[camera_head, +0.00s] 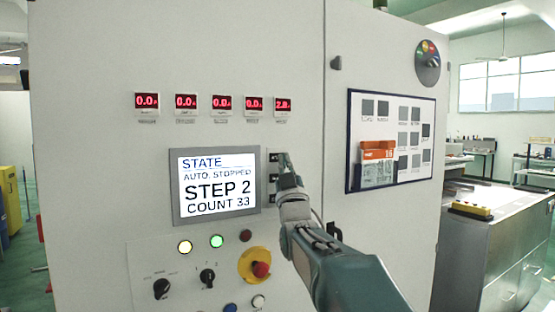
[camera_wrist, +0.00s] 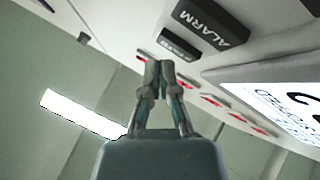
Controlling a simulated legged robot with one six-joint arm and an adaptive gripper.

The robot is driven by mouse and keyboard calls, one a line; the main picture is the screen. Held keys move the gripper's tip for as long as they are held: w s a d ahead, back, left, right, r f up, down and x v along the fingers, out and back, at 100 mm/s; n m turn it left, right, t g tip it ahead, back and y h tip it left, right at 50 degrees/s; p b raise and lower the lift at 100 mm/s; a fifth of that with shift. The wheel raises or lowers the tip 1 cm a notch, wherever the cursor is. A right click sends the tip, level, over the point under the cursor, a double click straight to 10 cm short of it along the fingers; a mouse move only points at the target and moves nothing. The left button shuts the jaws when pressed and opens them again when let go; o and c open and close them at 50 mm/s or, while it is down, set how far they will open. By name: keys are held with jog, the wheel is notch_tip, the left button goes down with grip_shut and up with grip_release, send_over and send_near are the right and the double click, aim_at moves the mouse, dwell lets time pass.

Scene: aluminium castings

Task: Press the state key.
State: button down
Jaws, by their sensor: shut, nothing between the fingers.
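A column of dark keys is mounted just right of the lit screen (camera_head: 217,186), which reads STATE, AUTO. STOPPED, STEP 2, COUNT 33. The top key (camera_head: 274,157) is partly covered by my gripper (camera_head: 284,156), which is shut and empty beside it. In the wrist view, a key marked ALARM (camera_wrist: 210,22) is close to the camera. A smaller-looking key (camera_wrist: 178,45) lies beyond it; its label is too small to read surely. My fingertips (camera_wrist: 159,66) are near that farther key. I cannot tell whether they touch it or the panel.
Red number displays (camera_head: 222,103) run in a row above the screen. Below are lit buttons (camera_head: 217,241), rotary knobs (camera_head: 207,278) and a red emergency stop (camera_head: 261,269) on yellow. A framed board (camera_head: 391,140) with an orange-white box hangs to the right.

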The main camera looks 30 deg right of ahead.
jog(key=shift+s, duration=0.15)
jog(key=s, duration=0.5)
dwell(0.5)
dwell(0.6)
